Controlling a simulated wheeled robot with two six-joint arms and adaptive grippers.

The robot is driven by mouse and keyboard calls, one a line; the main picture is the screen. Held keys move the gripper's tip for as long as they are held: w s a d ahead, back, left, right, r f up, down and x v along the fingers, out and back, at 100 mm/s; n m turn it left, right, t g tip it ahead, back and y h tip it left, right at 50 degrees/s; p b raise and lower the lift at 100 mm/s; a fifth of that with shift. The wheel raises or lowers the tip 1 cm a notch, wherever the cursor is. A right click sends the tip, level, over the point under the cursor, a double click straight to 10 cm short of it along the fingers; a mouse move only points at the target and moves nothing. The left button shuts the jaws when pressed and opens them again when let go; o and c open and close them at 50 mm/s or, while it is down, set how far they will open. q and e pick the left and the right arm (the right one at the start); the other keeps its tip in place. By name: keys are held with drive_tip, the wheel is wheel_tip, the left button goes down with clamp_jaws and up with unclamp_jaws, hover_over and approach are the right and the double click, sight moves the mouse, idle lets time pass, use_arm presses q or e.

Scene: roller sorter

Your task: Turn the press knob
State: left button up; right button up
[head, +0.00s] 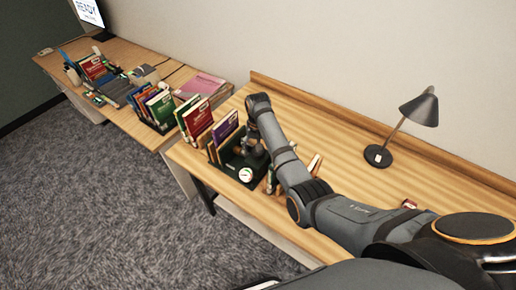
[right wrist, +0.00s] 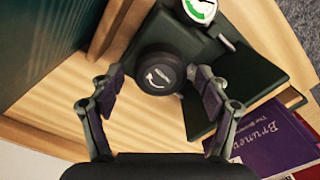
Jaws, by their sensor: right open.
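The press knob (right wrist: 160,74) is a round black knob with a white curved arrow, on a dark press body (right wrist: 166,30). In the right wrist view my right gripper (right wrist: 155,84) is open, with one finger on each side of the knob; I cannot tell whether either finger touches it. In the head view my right gripper (head: 250,146) is at the press, partly hidden by my arm. A round white gauge (head: 245,174) sits on the press front; its green sector shows in the right wrist view (right wrist: 203,8). My left gripper is out of view.
A purple book (right wrist: 272,140) lies close to the right finger in the right wrist view. Upright books (head: 222,128) stand left of the press. A black lamp (head: 418,112) stands on the right of the wooden desk (head: 340,135), where the top is mostly clear.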

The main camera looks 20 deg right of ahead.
wheel_tip(320, 180, up, 8)
drive_tip(key=shift+f, duration=0.25)
drive_tip(key=shift+f, duration=0.1)
idle(0.4)
